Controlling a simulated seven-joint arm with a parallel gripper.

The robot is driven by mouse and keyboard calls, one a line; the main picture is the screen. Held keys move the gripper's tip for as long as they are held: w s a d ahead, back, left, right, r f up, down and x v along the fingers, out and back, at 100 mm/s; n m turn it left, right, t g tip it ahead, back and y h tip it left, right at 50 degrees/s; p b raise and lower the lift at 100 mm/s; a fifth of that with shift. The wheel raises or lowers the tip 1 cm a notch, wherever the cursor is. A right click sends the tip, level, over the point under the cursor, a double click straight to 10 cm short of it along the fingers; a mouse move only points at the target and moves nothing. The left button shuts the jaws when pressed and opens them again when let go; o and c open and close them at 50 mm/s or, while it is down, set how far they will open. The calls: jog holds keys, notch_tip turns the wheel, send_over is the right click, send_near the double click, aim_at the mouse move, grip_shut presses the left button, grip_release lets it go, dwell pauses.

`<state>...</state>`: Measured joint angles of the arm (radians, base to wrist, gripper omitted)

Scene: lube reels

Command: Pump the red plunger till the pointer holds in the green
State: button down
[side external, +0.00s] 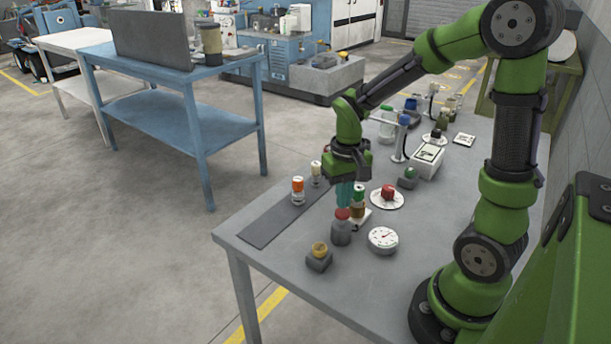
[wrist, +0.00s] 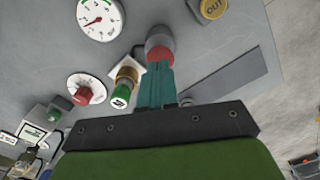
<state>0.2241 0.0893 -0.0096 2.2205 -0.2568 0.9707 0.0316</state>
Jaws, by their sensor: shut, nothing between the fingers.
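The red plunger (side external: 342,214) is a red cap on a grey cylinder, standing upright near the table's front end. It also shows in the wrist view (wrist: 160,53), right at my fingertips. My gripper (side external: 344,203) points down over the red cap with its teal fingers shut and nothing between them. In the wrist view the fingertips (wrist: 158,66) overlap the cap's edge; I cannot tell whether they touch it. The white round gauge (side external: 383,238) lies beside the plunger. In the wrist view the gauge (wrist: 100,18) shows a red pointer; its reading against the green is too small to tell.
A red knob on a white disc (side external: 388,194) and a green-capped amber item (side external: 358,200) stand close behind the plunger. A yellow button (side external: 319,248), marked OUT in the wrist view (wrist: 212,8), is in front.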

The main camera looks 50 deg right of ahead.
aim_at(343, 212)
jog(key=shift+f, duration=0.15)
dwell(0.4)
jog(key=shift+f, duration=1.75)
jog(key=shift+r, duration=3.8)
jog(key=shift+a+f, duration=0.15)
jog(key=s+a+r+n+t+y, duration=0.2)
jog(key=s+a+r+t, duration=0.4)
jog(key=a+r, duration=0.4)
jog(key=shift+r+t, duration=0.3)
jog(key=shift+t, duration=0.3)
